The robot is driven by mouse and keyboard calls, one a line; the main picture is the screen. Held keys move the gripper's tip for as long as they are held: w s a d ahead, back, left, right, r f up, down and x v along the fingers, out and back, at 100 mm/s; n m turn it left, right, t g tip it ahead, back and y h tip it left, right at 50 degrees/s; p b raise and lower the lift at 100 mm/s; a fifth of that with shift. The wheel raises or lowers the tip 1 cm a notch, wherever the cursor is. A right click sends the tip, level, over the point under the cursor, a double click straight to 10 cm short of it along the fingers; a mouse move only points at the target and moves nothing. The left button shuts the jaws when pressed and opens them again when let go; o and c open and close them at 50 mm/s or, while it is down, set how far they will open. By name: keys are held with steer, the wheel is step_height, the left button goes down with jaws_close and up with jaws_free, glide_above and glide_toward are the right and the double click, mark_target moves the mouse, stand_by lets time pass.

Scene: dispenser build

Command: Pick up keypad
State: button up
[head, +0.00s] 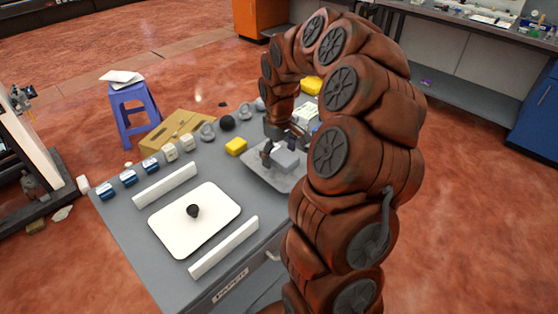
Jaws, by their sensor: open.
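My gripper (283,147) hangs from the brown arm with its fingers apart, over the far part of the grey table. A light grey block (287,160) sits just below and in front of the fingers, on a grey plate. I cannot tell whether the fingers touch it. A small whitish piece with dark marks (307,112), perhaps the keypad, lies behind the gripper, partly hidden by the arm. Its details are too small to be sure.
On the table (125,235) are a white panel (220,215) with a dark knob, two white strips, a yellow block (236,146) and a row of small blue and white parts. A yellow piece (311,85) is behind. A blue stool (135,110) and cardboard box (172,133) stand beyond.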

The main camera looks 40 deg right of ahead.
steer(key=shift+f, duration=0.25)
stand_by(0.4)
steer(key=c, duration=1.4)
steer(key=shift+r, duration=0.1)
